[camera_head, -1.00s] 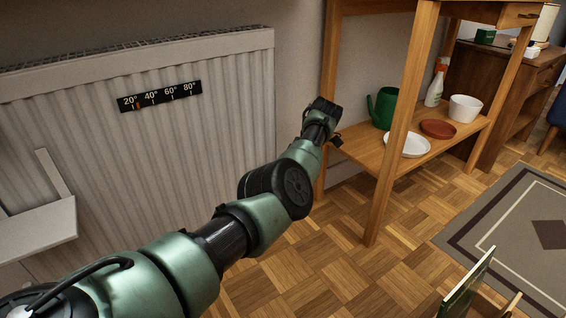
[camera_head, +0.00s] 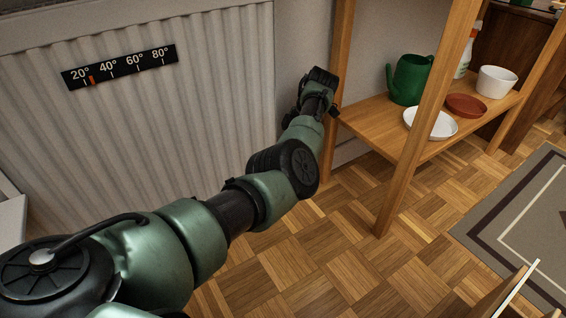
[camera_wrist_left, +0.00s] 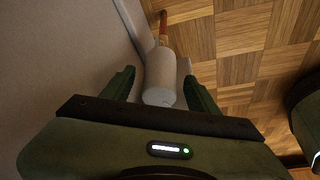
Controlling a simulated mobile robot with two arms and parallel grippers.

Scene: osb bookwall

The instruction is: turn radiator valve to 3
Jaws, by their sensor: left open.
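The radiator valve (camera_wrist_left: 162,76) is a pale grey-white cylinder in the left wrist view, with a copper-coloured pipe beyond it. No numbers can be read on it. My left gripper (camera_wrist_left: 160,88) is open, with one dark green finger on each side of the valve. The valve's near end lies between the fingers; I cannot tell if either finger touches it. In the head view my left gripper (camera_head: 316,92) is beside the radiator's right end, and the valve is hidden there. The radiator (camera_head: 190,120) is white and ribbed. My right gripper is not in view.
A black temperature strip (camera_head: 120,66) with a red mark near 20° is on the radiator. A wooden shelf (camera_head: 375,125) stands close right of the gripper, holding a green watering can (camera_head: 409,80), white plate (camera_head: 430,123) and white pot (camera_head: 496,82). Parquet floor below is open.

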